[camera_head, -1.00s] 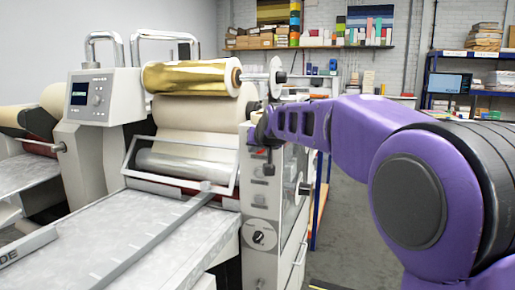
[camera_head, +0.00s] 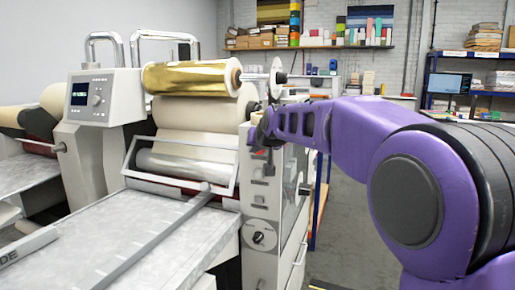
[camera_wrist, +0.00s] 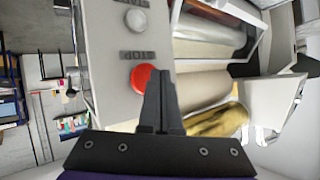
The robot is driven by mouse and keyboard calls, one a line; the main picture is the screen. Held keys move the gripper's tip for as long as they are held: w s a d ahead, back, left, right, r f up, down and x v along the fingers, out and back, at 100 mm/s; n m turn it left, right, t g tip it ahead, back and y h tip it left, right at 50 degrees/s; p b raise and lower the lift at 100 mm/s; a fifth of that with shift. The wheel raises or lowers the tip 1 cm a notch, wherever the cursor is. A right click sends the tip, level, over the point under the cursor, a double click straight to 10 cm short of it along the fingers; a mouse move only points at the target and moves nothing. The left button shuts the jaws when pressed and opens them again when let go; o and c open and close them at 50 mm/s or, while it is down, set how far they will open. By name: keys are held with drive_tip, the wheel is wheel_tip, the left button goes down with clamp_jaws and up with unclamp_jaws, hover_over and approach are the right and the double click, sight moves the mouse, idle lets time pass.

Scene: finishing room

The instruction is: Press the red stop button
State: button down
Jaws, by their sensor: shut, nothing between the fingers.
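The red stop button (camera_wrist: 142,78) is round and sits on a light grey panel, with the word STOP upside down beside it in the wrist view. My gripper (camera_wrist: 161,76) is shut and empty. Its dark fingertips overlap the right edge of the red button in that view; I cannot tell whether they touch it.
A grey-white button (camera_wrist: 136,20) sits on the same panel beyond the STOP label. A rotary knob (camera_head: 259,237) is lower on the panel. A gold foil roll (camera_head: 190,77) and its shaft are just above my gripper. The floor (camera_head: 345,225) right of the machine is clear.

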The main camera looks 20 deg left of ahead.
drive_tip(key=shift+w, duration=0.3)
drive_tip(key=shift+w+d+p, duration=0.1)
drive_tip(key=shift+w+p, duration=0.3)
drive_tip(key=shift+p, duration=0.05)
idle(0.5)
drive_tip(key=shift+s, duration=0.15)
drive_tip(key=shift+s+b, duration=0.55)
drive_tip(key=shift+s, duration=0.1)
drive_tip(key=s+b, duration=0.1)
drive_tip(key=s, duration=0.2)
drive_tip(key=s+b, duration=0.1)
drive_tip(key=s, duration=0.1)
drive_tip(key=shift+a+b, duration=0.3)
drive_tip(key=shift+d+r, duration=0.1)
idle(0.5)
